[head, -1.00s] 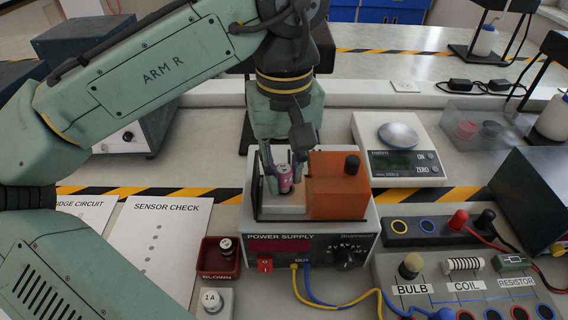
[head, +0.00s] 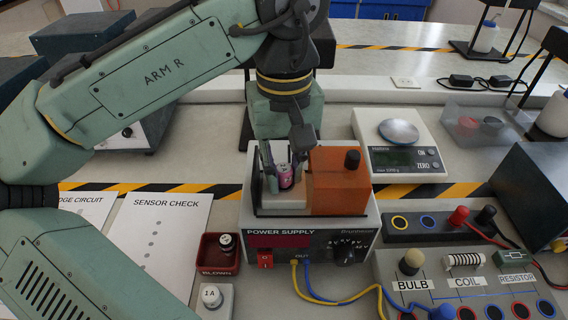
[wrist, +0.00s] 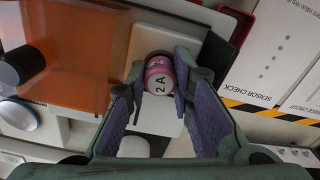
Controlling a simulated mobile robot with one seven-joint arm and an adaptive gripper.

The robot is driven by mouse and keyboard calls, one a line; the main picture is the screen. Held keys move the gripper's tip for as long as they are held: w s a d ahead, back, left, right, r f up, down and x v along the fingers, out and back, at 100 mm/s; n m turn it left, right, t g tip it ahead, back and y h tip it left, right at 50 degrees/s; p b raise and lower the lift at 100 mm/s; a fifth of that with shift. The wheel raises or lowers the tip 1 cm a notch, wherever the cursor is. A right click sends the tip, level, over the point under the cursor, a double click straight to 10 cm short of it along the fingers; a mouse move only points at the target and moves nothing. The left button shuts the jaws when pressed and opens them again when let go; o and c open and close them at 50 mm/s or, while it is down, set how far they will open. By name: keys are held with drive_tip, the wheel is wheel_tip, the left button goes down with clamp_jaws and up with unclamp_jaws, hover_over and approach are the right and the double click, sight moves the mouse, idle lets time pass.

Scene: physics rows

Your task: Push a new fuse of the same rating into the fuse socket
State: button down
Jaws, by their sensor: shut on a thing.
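My gripper (head: 284,170) is shut on a pink fuse (head: 286,178). The wrist view shows the fuse (wrist: 159,82) upright between the two fingers, its white cap marked 2 A. The fuse stands over the pale panel (head: 283,202) in the open top of the power supply (head: 312,242). The fuse socket is hidden beneath the fuse and fingers, so I cannot tell how deep the fuse sits. A white-capped fuse marked 1 A (head: 211,296) stands on a grey block left of the supply.
An orange block (head: 338,185) with a black knob stands close to the right of my fingers. A scale (head: 428,165) is behind right. Yellow and blue leads (head: 330,299) run from the supply's front to the circuit board (head: 470,268). A SENSOR CHECK sheet (head: 160,235) lies left.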

drive_tip(key=shift+f, duration=0.2)
drive_tip(key=c, duration=1.2)
unclamp_jaws()
drive_tip(key=shift+o, duration=0.6)
drive_tip(key=shift+r+p, duration=2.2)
drive_tip(key=shift+r, duration=1.1)
